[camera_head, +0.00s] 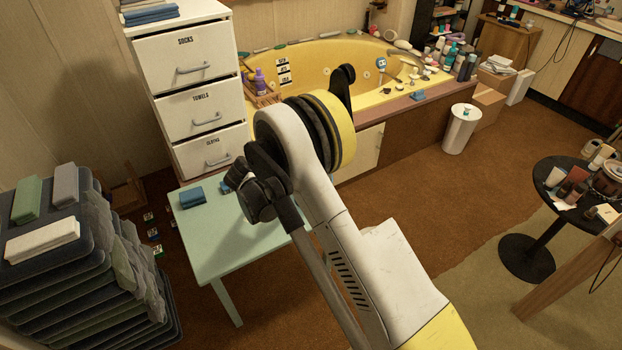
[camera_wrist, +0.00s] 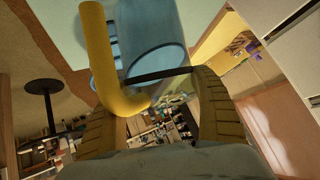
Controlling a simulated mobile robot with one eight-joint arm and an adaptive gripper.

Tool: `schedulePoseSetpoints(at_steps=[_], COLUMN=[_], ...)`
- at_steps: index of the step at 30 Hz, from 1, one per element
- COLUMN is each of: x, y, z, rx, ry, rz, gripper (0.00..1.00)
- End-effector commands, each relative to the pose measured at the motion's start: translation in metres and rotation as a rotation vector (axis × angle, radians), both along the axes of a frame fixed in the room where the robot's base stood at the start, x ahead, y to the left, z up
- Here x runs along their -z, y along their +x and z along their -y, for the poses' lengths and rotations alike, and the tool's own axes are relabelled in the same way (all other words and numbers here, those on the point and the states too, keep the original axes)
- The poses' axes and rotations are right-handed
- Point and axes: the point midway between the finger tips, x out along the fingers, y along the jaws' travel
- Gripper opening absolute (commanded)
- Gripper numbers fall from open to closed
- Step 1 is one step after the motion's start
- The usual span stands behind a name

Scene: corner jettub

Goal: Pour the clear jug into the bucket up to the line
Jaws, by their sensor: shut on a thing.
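In the wrist view, a bluish see-through vessel (camera_wrist: 152,30), which looks like the clear jug, shows at the top with a dark rim and dark blue bars on its left side. A thick yellow curved handle (camera_wrist: 98,50) runs down beside it into the space between my fingers. My gripper (camera_wrist: 155,92) is shut on this jug, apparently by the handle; the exact contact is hard to see. In the head view my arm hides the gripper and the jug. I cannot make out a bucket with a line for certain. The liquid level is not readable.
A white drawer unit (camera_head: 190,105) is behind, stacked dark cushions (camera_head: 85,270) at left, the yellow tub (camera_head: 330,62) beyond. A white bin (camera_head: 462,128) and round black table (camera_head: 553,178) stand right.

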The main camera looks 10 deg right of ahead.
Motion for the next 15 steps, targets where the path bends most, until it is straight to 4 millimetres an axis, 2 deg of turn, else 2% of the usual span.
schedulePoseSetpoints(at_steps=[4, 15], x=[-0.0058, -0.0079], y=[0.0008, 0.0018], z=[0.0089, 0.0128], rx=[0.002, 0.0], ry=[0.069, 0.115], rz=[-0.009, -0.016], gripper=[0.35, 0.35])
